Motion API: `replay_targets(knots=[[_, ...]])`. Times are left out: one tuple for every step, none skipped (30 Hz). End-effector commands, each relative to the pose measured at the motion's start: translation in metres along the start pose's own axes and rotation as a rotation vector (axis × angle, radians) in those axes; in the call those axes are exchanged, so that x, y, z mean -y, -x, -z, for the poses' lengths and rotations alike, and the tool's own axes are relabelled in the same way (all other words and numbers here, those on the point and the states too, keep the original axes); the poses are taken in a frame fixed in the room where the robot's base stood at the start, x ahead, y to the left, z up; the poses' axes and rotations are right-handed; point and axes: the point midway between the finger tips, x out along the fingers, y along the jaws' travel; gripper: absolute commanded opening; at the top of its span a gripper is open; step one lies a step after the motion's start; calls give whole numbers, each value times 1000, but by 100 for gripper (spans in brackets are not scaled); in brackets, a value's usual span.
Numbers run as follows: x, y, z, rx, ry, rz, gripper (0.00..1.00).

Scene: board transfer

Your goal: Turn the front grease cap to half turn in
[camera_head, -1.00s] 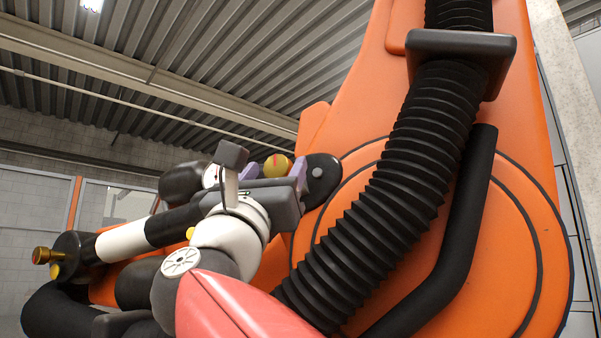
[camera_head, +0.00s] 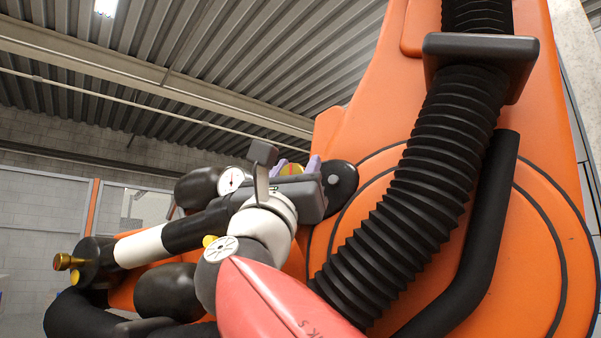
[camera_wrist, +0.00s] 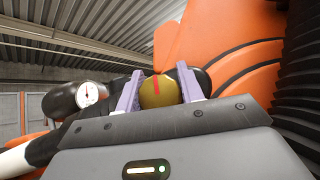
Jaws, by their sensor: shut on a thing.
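The grease cap is a round brass-yellow knob with a red stripe (camera_wrist: 158,92). In the wrist view it sits between my two purple fingers, and the stripe stands near upright. It also shows in the head view (camera_head: 291,169), partly hidden by my gripper. My gripper (camera_head: 298,166) is shut on this cap, one finger on each side. The cap's base is hidden behind my gripper body. Another brass cap with a reddish end (camera_head: 64,261) sticks out at the far left of the orange machine's lower arm.
A white round gauge (camera_head: 231,180) and a dark rounded housing (camera_head: 197,188) lie left of my gripper. A ribbed black hose (camera_head: 425,185) and a smooth black pipe (camera_head: 470,220) run along the large orange body (camera_head: 545,240) to the right. Open air lies above.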

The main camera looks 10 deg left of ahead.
Motion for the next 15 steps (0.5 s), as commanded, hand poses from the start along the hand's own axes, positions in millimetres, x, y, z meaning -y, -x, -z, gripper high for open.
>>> replay_targets(knots=[[-1,0,0,0,-2,0,15],[-1,0,0,0,-4,2,15],[-1,0,0,0,-7,5,15],[-1,0,0,1,-10,8,15],[-1,0,0,1,-15,12,15],[-1,0,0,1,-23,21,15],[-1,0,0,2,-31,28,15],[-1,0,0,3,-39,37,15],[0,0,0,5,-51,50,15],[0,0,0,5,-61,62,15],[0,0,0,6,-74,73,15],[0,0,0,8,-93,93,15],[0,-1,0,9,-108,107,15],[0,-1,0,11,-124,124,15],[0,-1,-1,12,-147,146,15]])
